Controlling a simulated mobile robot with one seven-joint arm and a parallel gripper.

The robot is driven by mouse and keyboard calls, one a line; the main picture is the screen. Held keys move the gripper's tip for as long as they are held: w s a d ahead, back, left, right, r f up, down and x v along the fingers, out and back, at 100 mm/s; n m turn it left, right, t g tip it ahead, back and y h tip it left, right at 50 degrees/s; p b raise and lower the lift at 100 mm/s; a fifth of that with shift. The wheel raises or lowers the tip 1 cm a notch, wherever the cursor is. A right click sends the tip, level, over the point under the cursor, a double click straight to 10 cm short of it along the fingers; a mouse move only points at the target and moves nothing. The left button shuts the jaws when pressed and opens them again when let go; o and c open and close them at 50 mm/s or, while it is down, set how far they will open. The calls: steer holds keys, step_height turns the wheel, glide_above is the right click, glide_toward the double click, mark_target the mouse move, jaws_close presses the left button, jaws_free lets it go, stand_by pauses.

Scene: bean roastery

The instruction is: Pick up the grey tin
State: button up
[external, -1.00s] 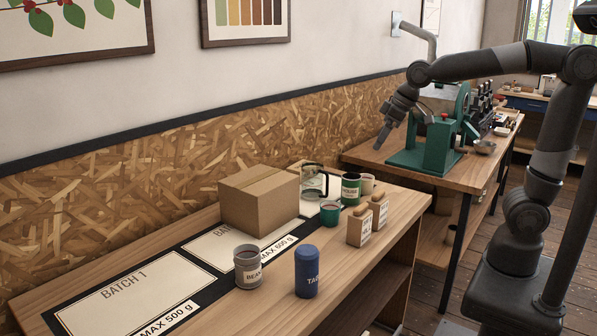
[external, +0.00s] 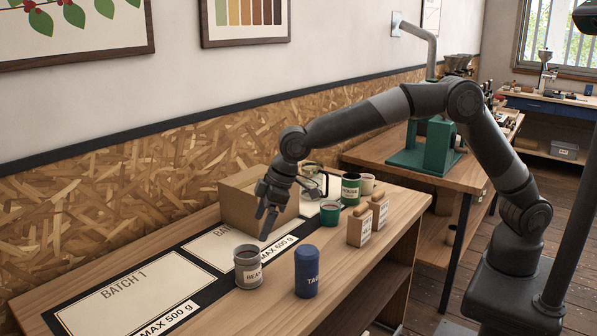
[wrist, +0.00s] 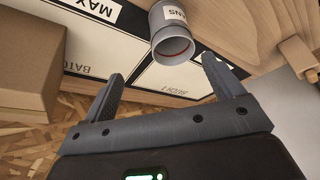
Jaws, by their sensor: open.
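The grey tin (external: 248,267) stands upright on the wooden bench, labelled with "BEANS"-like lettering, and its top is open. It also shows in the wrist view (wrist: 172,36), beyond the fingertips and roughly between their lines. My gripper (external: 266,223) is open above the bench, just above and to the right of the tin in the external view. In the wrist view my gripper's fingers (wrist: 164,72) are spread apart with nothing between them. The tin and the fingers look apart.
A blue tin (external: 307,271) stands close to the right of the grey tin. A cardboard box (external: 238,208) is behind my gripper. Green tins (external: 330,213) and wooden-handled items (external: 360,226) stand farther right. The Batch 1 panel (external: 125,295) at left is clear.

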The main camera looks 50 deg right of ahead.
mark_target(252, 246)
steer(key=x, duration=0.2)
steer(key=a+x, duration=0.1)
steer(key=x, duration=0.4)
steer(key=shift+s+a+r, duration=0.1)
steer(key=shift+s+a, duration=0.15)
steer(key=shift+s, duration=0.15)
steer(key=x, duration=0.5)
steer(key=shift+s+f, duration=0.2)
steer(key=shift+c, duration=0.6)
steer(key=c, duration=1)
steer(key=shift+r, duration=0.1)
